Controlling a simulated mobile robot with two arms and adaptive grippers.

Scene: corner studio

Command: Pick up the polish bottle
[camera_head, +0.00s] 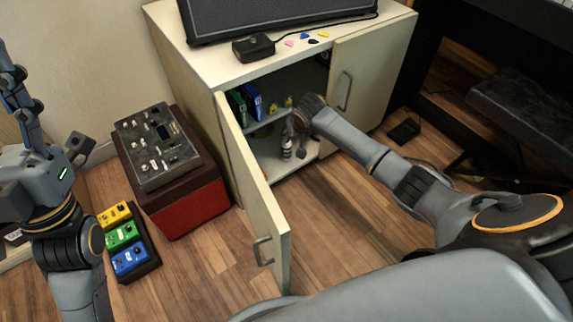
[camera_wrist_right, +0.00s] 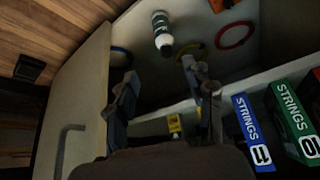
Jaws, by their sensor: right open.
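The polish bottle (camera_head: 286,148) stands upright on the bottom of the open cabinet, dark with a white label. In the right wrist view the bottle (camera_wrist_right: 162,34) is ahead of the fingers, its cap end toward them. My right gripper (camera_head: 297,125) reaches into the cabinet at the bottle's upper right. In the right wrist view the right gripper (camera_wrist_right: 160,88) is open, with nothing between its fingers and a gap to the bottle. My left gripper (camera_head: 14,82) is raised at the far left, away from the cabinet; its jaw opening is unclear.
The cabinet's left door (camera_head: 258,200) stands open toward me; the right door (camera_head: 362,75) flanks my arm. Strings boxes (camera_wrist_right: 252,130) stand on the shelf (camera_wrist_right: 232,98). Coiled rings (camera_wrist_right: 235,35) lie near the bottle. Pedals (camera_head: 122,236) and a red box (camera_head: 187,205) are left on the floor.

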